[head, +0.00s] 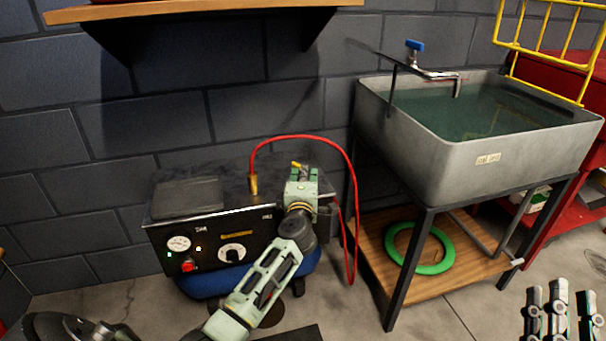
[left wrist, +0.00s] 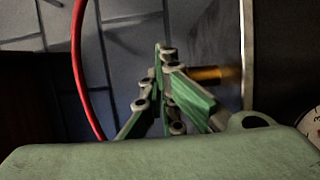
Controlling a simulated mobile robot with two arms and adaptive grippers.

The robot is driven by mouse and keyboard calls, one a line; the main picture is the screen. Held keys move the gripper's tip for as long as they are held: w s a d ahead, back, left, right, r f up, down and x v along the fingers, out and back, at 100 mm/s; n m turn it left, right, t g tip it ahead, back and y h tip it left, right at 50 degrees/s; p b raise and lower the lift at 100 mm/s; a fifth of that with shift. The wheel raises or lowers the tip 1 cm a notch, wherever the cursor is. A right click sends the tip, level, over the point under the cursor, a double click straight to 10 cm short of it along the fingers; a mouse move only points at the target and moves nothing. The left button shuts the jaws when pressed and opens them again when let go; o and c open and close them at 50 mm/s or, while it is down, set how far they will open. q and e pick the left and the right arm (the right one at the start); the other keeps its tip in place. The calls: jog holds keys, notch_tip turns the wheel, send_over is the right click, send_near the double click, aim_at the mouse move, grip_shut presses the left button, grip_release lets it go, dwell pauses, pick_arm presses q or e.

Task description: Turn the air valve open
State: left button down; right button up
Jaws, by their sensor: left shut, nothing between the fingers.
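The air compressor (head: 205,232) is a dark box on a blue tank, with a gauge, a red button and a knob on its front. A brass fitting (head: 253,186) stands on its top with a red hose (head: 308,138) attached. My left gripper (head: 300,172) is shut and empty over the compressor's right end. A small yellow piece (head: 296,164), possibly the valve handle, shows at its fingertips; I cannot tell if they touch. In the left wrist view a brass part (left wrist: 210,74) lies just beyond the fingers (left wrist: 165,55). My right gripper (head: 560,310) is at the lower right.
A grey sink (head: 480,158) full of water stands on a frame to the right, with a green ring (head: 418,248) on its lower shelf. A wooden wall shelf (head: 200,10) hangs above. The red hose loops down beside the compressor.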

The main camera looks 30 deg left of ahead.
pick_arm(q)
jog(key=shift+f, duration=0.7)
jog(key=c, duration=2)
grip_release()
jog(key=shift+a, duration=0.25)
jog(key=shift+o, duration=1.3)
jog(key=shift+r, duration=0.15)
jog(key=d+v, duration=0.1)
jog(key=v, duration=1.4)
jog(key=shift+w+d+r, duration=0.15)
jog(key=shift+d+r, duration=0.05)
